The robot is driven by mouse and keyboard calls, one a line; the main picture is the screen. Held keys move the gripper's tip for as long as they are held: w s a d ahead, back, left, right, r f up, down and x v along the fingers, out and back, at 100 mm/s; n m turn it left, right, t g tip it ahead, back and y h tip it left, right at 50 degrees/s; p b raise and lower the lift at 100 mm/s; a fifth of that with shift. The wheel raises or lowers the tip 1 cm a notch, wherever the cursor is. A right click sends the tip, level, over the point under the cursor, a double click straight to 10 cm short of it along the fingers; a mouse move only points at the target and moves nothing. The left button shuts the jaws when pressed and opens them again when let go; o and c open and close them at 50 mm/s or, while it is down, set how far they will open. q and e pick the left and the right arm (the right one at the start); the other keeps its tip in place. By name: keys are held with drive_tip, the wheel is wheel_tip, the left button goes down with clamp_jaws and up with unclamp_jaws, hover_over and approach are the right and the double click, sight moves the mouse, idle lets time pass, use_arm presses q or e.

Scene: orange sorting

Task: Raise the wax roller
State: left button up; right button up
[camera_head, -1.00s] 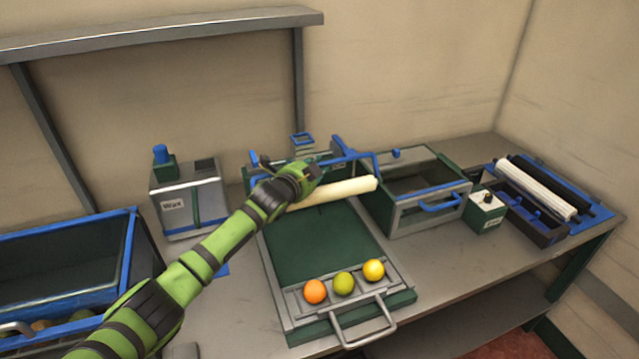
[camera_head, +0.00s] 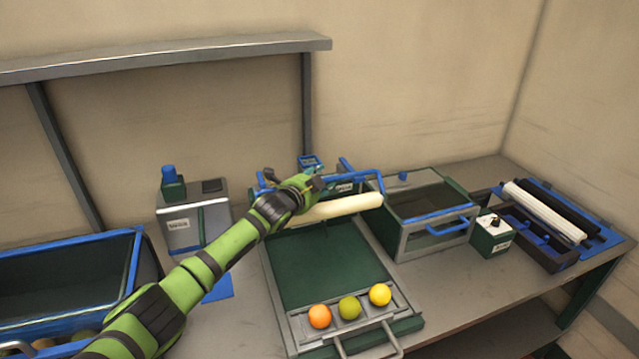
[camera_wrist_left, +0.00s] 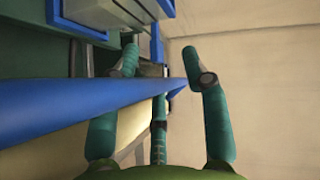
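The wax roller (camera_head: 345,207) is a cream cylinder lying across the far end of a green tray (camera_head: 318,262) in the head view. A blue frame (camera_head: 368,178) rises at its right end. My left gripper (camera_head: 312,186) is at the roller's left part and partly hides it. In the left wrist view a blue bar (camera_wrist_left: 60,112) crosses the fingers of my left gripper (camera_wrist_left: 160,62). The fingers stand apart, and I see no clear grip on the bar. Part of the cream roller (camera_wrist_left: 130,125) shows below the bar. My right gripper is not in view.
Three fruits, an orange (camera_head: 319,316), a green one (camera_head: 349,307) and a yellow one (camera_head: 380,295), sit at the tray's front. A wax container (camera_head: 182,225) stands left, a glass-topped box (camera_head: 432,205) right. A blue-rimmed bin (camera_head: 133,262) is at far left.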

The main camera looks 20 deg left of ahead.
use_arm(q)
drive_tip(key=shift+d+r, duration=0.15)
drive_tip(key=shift+d, duration=0.1)
drive_tip(key=shift+s, duration=0.1)
drive_tip(key=v, duration=1.2)
drive_tip(key=shift+a, duration=0.2)
